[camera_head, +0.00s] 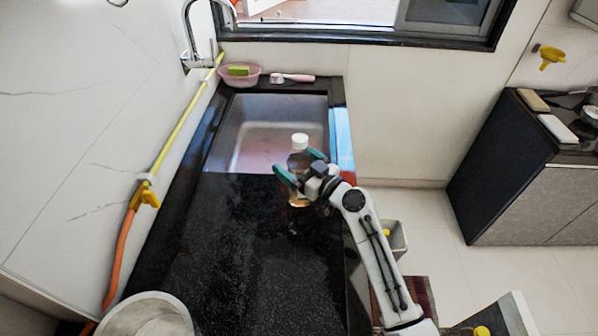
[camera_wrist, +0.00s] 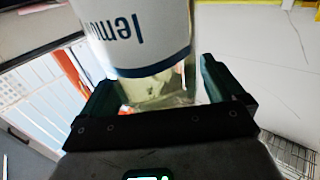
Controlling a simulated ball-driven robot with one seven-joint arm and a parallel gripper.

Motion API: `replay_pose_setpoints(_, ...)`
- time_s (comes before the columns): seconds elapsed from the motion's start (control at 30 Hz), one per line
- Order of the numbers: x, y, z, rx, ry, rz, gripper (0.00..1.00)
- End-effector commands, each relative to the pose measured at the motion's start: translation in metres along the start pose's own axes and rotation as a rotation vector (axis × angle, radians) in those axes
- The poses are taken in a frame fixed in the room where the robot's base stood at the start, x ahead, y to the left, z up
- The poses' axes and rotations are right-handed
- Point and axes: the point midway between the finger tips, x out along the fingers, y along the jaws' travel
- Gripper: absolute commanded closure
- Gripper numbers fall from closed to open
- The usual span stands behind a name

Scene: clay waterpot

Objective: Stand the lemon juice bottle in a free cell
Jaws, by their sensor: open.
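The lemon juice bottle (camera_head: 299,188) has a white cap and a clear yellowish body, and stands upright at the sink end of the dark countertop. My gripper (camera_head: 297,164) is at its upper part with its teal fingers apart, one on each side. In the wrist view the bottle (camera_wrist: 145,45) is close up between the fingers (camera_wrist: 158,88), its white label with part of "lemon" upside down. I cannot tell whether the fingers touch it. A wire rack (camera_wrist: 295,155) shows partly at the right of the wrist view; its cells cannot be made out.
The sink (camera_head: 265,130) lies just behind the bottle. A pink bowl (camera_head: 240,78) with a sponge and a brush (camera_head: 292,78) are at the back. A metal pot (camera_head: 147,318) is at the front left. A grey bin (camera_head: 397,238) stands on the floor. The middle countertop is clear.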

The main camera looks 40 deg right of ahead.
Motion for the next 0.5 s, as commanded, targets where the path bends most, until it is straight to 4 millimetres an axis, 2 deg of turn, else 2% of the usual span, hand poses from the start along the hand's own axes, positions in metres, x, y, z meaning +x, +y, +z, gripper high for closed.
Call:
replay_pose_setpoints(0.27, 0.0042, -0.0011, 0.0003, -0.001, 0.0, 0.0, 0.04)
replay_pose_setpoints(0.5, 0.004, -0.0009, 0.0002, -0.001, 0.0, 0.0, 0.26)
